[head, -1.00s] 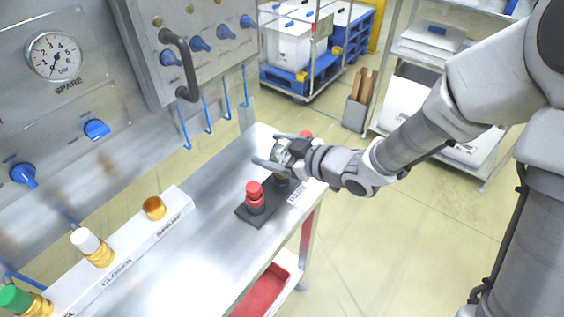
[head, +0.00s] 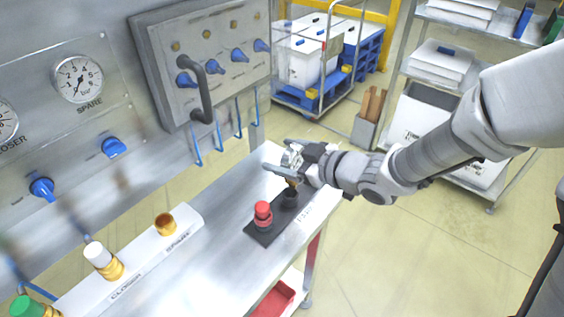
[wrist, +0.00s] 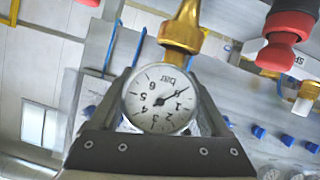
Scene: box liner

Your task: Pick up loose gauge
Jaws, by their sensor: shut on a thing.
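The loose gauge (head: 291,160) is a small round white dial with a brass stem. My gripper (head: 282,158) is shut on it, one finger on each side, above the far end of the dark holder (head: 261,237) on the bench. The stem points down, just above or at a black socket (head: 290,194); I cannot tell whether they touch. In the wrist view the gauge's dial (wrist: 160,98) sits between the fingers (wrist: 160,75), with the brass stem toward the top of the picture.
A red-capped fitting (head: 263,212) stands in the holder beside the socket. A white rail (head: 140,270) with several brass fittings lies on the bench (head: 215,255) at left. The panel with a black handle (head: 203,90) and blue knobs rises behind. A cart and shelves stand beyond.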

